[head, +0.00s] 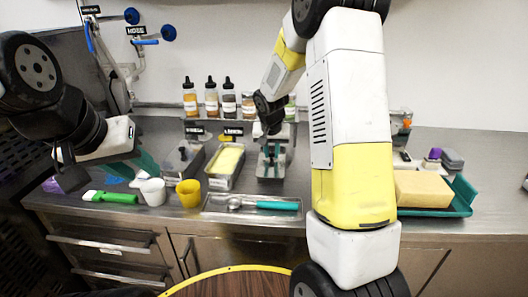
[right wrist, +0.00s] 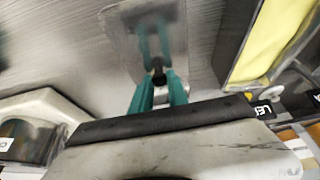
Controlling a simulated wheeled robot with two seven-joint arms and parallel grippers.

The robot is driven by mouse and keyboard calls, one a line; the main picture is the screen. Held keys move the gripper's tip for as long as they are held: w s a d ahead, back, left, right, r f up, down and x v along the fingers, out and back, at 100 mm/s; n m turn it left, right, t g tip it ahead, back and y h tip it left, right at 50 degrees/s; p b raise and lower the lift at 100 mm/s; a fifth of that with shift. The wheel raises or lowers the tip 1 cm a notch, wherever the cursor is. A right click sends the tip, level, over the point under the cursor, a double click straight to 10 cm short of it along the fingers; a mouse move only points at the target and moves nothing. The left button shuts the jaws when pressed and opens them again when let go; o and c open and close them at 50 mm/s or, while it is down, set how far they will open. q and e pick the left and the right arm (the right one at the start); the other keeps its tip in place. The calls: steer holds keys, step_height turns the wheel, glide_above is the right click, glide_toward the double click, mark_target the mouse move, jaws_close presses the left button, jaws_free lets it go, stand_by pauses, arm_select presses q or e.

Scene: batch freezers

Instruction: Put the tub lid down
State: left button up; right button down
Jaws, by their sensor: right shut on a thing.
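The tub lid (head: 272,175) is a flat grey metal plate with a small dark knob, on or just above the counter to the right of the open tub; I cannot tell if it touches. In the right wrist view the lid (right wrist: 205,45) lies beyond the fingers. My right gripper (head: 271,152) is shut on the knob, its teal fingers (right wrist: 158,85) pointing down at it. The open tub (head: 211,184) holds yellow stuff and also shows in the right wrist view (right wrist: 240,42). My left gripper (head: 133,168) appears open and empty above the counter's left end.
A closed tub (head: 180,163) stands left of the open one. A metal tray with a teal-handled scoop (head: 270,204) lies in front. White (head: 152,192) and yellow (head: 188,193) cups stand front left. Bottles (head: 211,100) line the back. A teal tray (head: 462,196) holds a tan block at right.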

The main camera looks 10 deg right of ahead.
mark_target(273, 158)
steer(key=shift+w+d+f, duration=0.1)
steer(key=shift+w+d, duration=0.15)
steer(key=shift+w, duration=0.25)
steer(key=shift+w+d, duration=0.25)
steer(key=shift+w, duration=0.2)
steer(key=shift+f, duration=1.75)
steer(key=shift+f, duration=0.1)
steer(key=c, duration=1.3)
jaws_free()
